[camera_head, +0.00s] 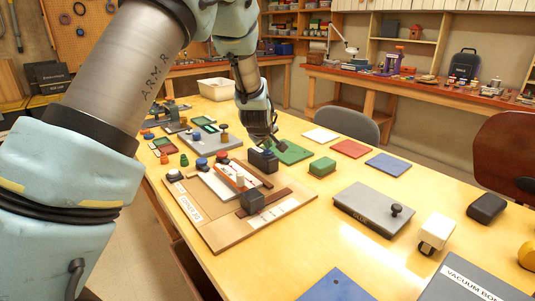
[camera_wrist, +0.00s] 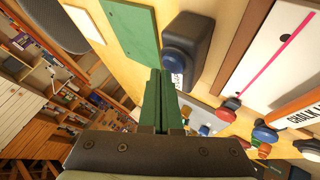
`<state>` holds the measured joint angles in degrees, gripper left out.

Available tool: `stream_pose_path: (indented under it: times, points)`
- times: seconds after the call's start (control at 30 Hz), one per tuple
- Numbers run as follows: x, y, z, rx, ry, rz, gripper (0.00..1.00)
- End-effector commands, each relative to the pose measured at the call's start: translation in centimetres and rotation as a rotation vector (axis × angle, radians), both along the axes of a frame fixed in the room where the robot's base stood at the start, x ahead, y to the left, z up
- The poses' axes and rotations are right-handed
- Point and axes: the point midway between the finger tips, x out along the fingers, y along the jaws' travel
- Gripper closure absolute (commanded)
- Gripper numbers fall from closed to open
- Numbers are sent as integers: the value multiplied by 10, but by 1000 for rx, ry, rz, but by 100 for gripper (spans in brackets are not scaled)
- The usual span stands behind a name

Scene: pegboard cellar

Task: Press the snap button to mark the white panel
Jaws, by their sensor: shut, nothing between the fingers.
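The white panel (camera_head: 222,189) lies on a wooden board (camera_head: 215,238) on the table. In the wrist view the white panel (camera_wrist: 262,45) carries a straight pink-red line. A dark housing (camera_head: 263,160) with a blue round button stands at the board's far edge. The blue button (camera_wrist: 182,56) shows in the wrist view, just right of my fingertips. My gripper (camera_head: 272,141) is shut and empty, above and close to that housing. Its green fingers (camera_wrist: 160,75) lie together. I cannot tell whether they touch the button.
A dark block (camera_head: 252,201) and several coloured knobs sit on the board. A green block (camera_head: 322,167), green plate (camera_head: 291,152), red plate (camera_head: 351,149) and blue plate (camera_head: 388,164) lie to the right. A grey box with a black knob (camera_head: 396,209) stands nearer. Bare table lies between.

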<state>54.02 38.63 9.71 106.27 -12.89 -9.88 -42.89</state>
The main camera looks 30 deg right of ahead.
Motion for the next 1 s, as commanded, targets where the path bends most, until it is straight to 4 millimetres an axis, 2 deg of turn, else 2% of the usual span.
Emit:
stream_pose_path:
  times: [1.0]
  points:
    - [0, 0, -8, -1, 0, 1, 100]
